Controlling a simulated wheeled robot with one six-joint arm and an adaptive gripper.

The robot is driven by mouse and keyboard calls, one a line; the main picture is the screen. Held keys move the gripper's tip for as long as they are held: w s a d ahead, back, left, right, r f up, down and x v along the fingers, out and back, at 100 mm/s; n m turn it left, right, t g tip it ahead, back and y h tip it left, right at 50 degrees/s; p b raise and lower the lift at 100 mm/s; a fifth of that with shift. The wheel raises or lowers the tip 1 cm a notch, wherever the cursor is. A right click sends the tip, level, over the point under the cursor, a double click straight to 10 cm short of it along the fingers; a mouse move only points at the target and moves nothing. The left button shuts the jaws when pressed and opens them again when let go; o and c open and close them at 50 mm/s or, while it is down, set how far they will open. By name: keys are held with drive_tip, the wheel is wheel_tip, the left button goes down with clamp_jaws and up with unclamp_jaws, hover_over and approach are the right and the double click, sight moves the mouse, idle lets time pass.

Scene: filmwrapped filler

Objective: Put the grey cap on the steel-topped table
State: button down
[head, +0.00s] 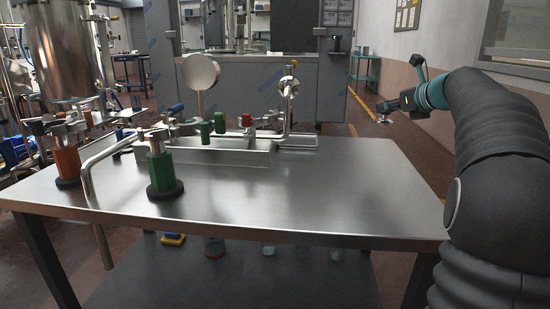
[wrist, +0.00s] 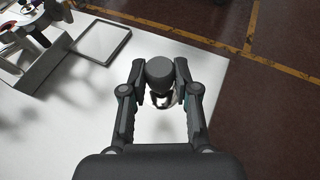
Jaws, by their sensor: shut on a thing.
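The grey cap (wrist: 159,70) is a round, dark grey piece between the fingertips of my gripper (wrist: 159,80) in the wrist view. The fingers are shut on it from both sides; its lower part is partly hidden. In the head view my gripper (head: 384,108) is small, at the right, beyond the far right corner of the steel-topped table (head: 330,190) in the picture. The tabletop also shows in the wrist view (wrist: 205,80) as a pale surface under the gripper. The cap appears held above it.
A pipe manifold (head: 230,152) with valves and gauges takes up the back left of the table. A green-handled valve (head: 161,170) stands at the front left. The table's right half is clear. Brown floor with a yellow line (wrist: 200,40) lies past the edge.

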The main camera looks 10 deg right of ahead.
drive_tip(key=x, duration=0.4)
drive_tip(key=a+f+b+x, duration=0.1)
drive_tip(key=x, duration=0.3)
drive_tip(key=s+a+f+x, duration=0.1)
drive_tip(key=x, duration=0.4)
drive_tip(key=shift+f+b, duration=1.1)
drive_tip(key=shift+f, duration=0.9)
drive_tip(key=shift+f, duration=0.15)
drive_tip(key=c, duration=0.9)
unclamp_jaws()
drive_tip(key=shift+o, duration=0.2)
drive_tip(key=shift+s+r, duration=0.15)
drive_tip(key=shift+r, duration=0.05)
drive_tip(key=v, duration=1.1)
drive_tip(key=shift+s+d+r, duration=0.1)
drive_tip(key=shift+s+r, duration=0.05)
drive_tip(key=shift+s, duration=0.15)
